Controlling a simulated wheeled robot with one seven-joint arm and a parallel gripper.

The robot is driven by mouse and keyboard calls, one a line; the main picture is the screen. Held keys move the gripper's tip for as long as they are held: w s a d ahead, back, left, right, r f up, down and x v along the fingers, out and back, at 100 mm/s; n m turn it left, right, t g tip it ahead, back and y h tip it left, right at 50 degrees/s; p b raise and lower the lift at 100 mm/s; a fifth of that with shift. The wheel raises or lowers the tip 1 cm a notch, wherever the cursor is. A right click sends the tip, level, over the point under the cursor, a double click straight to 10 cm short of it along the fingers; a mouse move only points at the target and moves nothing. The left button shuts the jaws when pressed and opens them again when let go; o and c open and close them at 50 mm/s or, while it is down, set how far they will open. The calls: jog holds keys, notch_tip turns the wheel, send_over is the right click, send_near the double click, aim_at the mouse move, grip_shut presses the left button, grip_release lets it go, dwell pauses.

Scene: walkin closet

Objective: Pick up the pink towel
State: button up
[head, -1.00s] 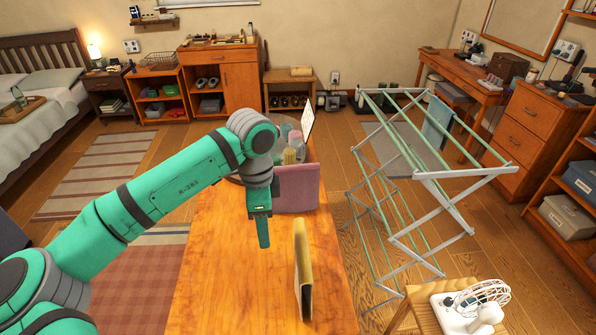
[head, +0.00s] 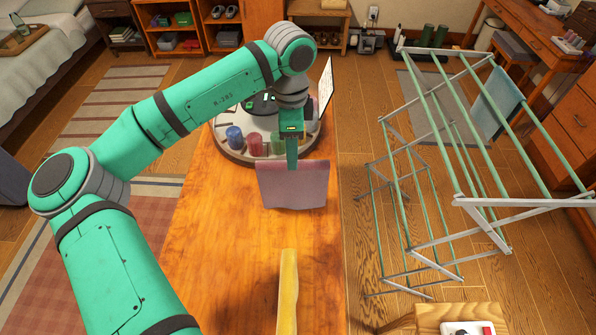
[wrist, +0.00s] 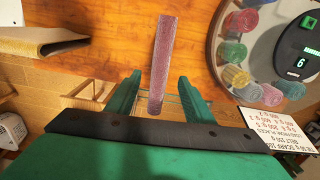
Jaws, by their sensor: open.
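The pink towel (head: 293,186) stands upright on the wooden table, near its far end, with its broad face toward me. In the wrist view the pink towel (wrist: 162,60) shows edge-on as a narrow strip. Its near end lies between the two fingers, with a gap on each side. My gripper (head: 292,155) is open and empty, pointing down at the towel's top edge; it also shows in the wrist view (wrist: 159,78). I cannot tell how far down the fingers reach beside the towel.
A round tray (head: 228,152) with coloured rolls and a digital scale stands just behind the towel. A yellow folded cloth (head: 288,290) stands nearer on the wooden table (head: 225,260). A drying rack (head: 440,150) stands to the right. The table's left part is clear.

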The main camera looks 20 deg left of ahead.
aim_at(293, 174)
notch_tip(293, 174, down, 5)
jog(key=shift+r, duration=0.2)
jog(key=shift+s+a+f, duration=0.15)
jog(key=shift+s+f, duration=0.05)
jog(key=shift+f, duration=0.3)
jog(key=shift+w+f, duration=0.2)
jog(key=shift+f, duration=2.3)
grip_shut()
